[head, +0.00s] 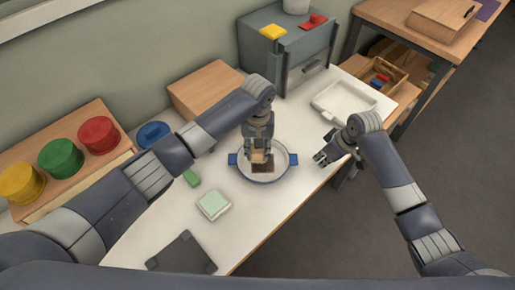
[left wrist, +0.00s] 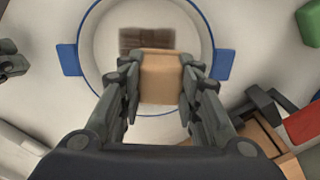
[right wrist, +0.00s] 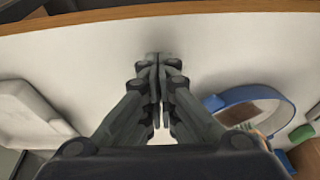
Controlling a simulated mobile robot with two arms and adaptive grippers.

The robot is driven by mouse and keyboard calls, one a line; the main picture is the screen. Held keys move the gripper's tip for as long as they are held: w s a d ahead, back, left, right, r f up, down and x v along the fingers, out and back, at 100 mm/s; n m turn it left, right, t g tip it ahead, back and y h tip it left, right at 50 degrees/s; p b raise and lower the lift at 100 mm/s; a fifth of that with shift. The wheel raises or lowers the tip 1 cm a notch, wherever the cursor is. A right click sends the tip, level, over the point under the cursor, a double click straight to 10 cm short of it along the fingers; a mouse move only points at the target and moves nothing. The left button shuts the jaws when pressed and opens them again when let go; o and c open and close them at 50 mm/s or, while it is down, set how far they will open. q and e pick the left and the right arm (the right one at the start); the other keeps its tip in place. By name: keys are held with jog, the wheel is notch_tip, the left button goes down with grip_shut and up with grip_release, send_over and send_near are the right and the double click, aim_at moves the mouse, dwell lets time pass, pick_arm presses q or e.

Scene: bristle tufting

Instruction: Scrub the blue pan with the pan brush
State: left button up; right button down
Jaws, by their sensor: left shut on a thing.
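The blue pan (head: 284,174) stands on the white table, with a pale inside, a blue rim and two blue side handles; it also shows in the left wrist view (left wrist: 224,64). My left gripper (head: 258,150) is over the pan, shut on a tan wooden block, which looks like the pan brush (left wrist: 160,80). A dark brown patch (left wrist: 147,40) shows at the pan's floor beside the block; I cannot tell whether it is bristles or dirt, nor whether the brush touches the pan. My right gripper (right wrist: 157,62) is shut and empty, to the right of the pan above the table.
A pale green sponge-like block (head: 214,205), a small green block (head: 191,178) and a dark square plate (head: 181,253) lie left of and nearer than the pan. A white tray (head: 343,99) lies at the right. A grey cabinet (head: 290,50) and a wooden box (head: 205,88) stand behind.

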jog(key=shift+f, duration=0.7)
pick_arm(q)
jog(key=shift+f, duration=1.05)
dwell(0.3)
